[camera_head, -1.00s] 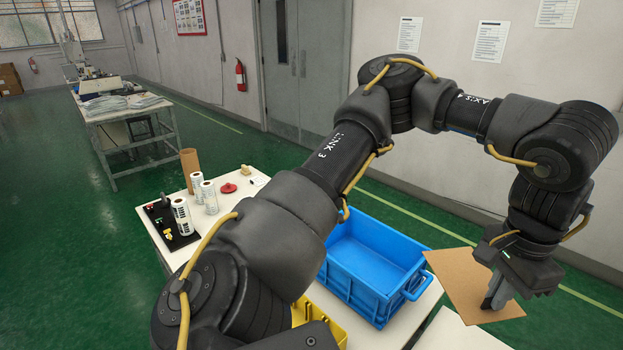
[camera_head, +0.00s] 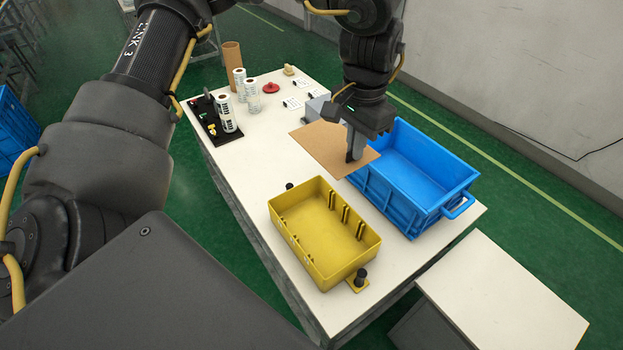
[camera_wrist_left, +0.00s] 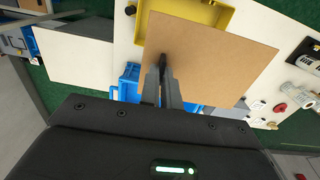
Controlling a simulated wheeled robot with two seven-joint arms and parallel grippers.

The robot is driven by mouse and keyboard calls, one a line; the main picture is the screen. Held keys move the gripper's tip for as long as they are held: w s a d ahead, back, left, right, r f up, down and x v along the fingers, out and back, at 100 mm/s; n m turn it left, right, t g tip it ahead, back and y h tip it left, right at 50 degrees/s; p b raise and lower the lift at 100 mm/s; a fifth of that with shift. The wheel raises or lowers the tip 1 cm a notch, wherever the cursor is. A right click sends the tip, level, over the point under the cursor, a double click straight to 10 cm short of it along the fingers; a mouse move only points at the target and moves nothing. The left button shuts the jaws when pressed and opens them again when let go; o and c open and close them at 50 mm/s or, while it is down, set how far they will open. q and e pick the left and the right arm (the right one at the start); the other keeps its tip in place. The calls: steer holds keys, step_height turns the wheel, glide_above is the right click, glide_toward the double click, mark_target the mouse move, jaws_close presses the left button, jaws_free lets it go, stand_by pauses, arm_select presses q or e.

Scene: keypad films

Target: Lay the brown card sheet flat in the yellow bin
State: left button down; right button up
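The brown card sheet (camera_head: 328,145) is held up, roughly level, by my left gripper (camera_head: 352,154) at one edge. It hangs above the table between the yellow bin and the blue bin's far end. In the left wrist view the sheet (camera_wrist_left: 210,55) extends out from the closed fingers (camera_wrist_left: 163,82) and covers part of the yellow bin (camera_wrist_left: 212,14). The yellow bin (camera_head: 318,238) sits on the table, open at the top and empty, with small ribs inside its walls. The sheet is behind and above it in the head view. My right gripper is not in view.
A blue bin (camera_head: 418,170) stands right of the yellow bin, close to it. Black knobs (camera_head: 360,278) flank the yellow bin. Label rolls (camera_head: 227,113), a brown tube (camera_head: 233,58) and a red disc (camera_head: 271,87) stand at the table's far end. A lower white surface (camera_head: 500,295) is at right.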

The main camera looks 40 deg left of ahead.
arm_select(q)
steer(key=shift+s+a, duration=0.1)
steer(key=shift+a, duration=0.15)
steer(key=shift+a+f, duration=0.1)
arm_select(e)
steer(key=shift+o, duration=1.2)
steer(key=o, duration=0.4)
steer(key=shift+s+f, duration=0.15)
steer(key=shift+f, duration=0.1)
arm_select(q)
steer(key=f, duration=1)
steer(key=f+b, duration=0.1)
steer(key=f, duration=2.1)
steer(key=shift+s+a+b, duration=0.2)
steer(key=shift+a+b, duration=0.1)
steer(key=shift+b, duration=0.1)
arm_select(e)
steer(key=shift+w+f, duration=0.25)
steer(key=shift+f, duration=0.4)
